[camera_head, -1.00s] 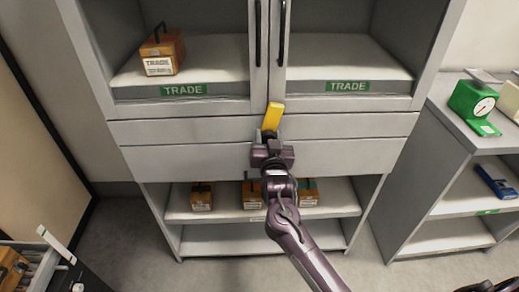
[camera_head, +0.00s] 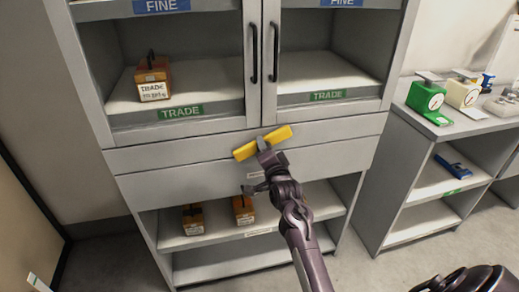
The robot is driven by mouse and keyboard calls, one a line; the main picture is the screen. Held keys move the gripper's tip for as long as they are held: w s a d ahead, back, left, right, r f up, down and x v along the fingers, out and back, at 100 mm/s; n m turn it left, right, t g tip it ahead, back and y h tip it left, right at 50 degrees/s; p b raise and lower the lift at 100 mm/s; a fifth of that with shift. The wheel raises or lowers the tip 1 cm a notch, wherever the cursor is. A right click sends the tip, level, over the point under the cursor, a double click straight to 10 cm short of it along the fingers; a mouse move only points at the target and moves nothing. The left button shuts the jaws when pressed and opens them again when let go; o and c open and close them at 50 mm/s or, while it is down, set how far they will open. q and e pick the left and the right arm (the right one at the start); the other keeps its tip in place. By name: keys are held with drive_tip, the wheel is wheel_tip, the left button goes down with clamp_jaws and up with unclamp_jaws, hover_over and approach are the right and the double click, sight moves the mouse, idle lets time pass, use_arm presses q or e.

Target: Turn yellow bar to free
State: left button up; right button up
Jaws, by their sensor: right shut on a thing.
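The yellow bar (camera_head: 278,136) is on the front of the grey cabinet, just below its two doors. It lies close to level, tilted with its right end higher, across the foot of the seam between the doors. My right gripper (camera_head: 264,146) is shut on the bar near its middle, and its fingers hide part of it. My left gripper is not in view.
Both cabinet doors have dark vertical handles (camera_head: 253,54). A wooden TRADE box (camera_head: 153,79) stands on the shelf behind the left door. Small boxes (camera_head: 193,218) sit on the open shelf below. A side table with a green scale (camera_head: 427,98) stands to the right.

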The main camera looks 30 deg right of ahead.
drive_tip(key=shift+r+m+p, duration=0.2)
drive_tip(key=shift+m+p, duration=0.25)
drive_tip(key=shift+m, duration=1.25)
drive_tip(key=shift+d+m, duration=0.1)
drive_tip(key=shift+m, duration=0.2)
drive_tip(key=o, duration=1.4)
drive_tip(key=shift+f, duration=0.15)
drive_tip(key=shift+c, duration=0.2)
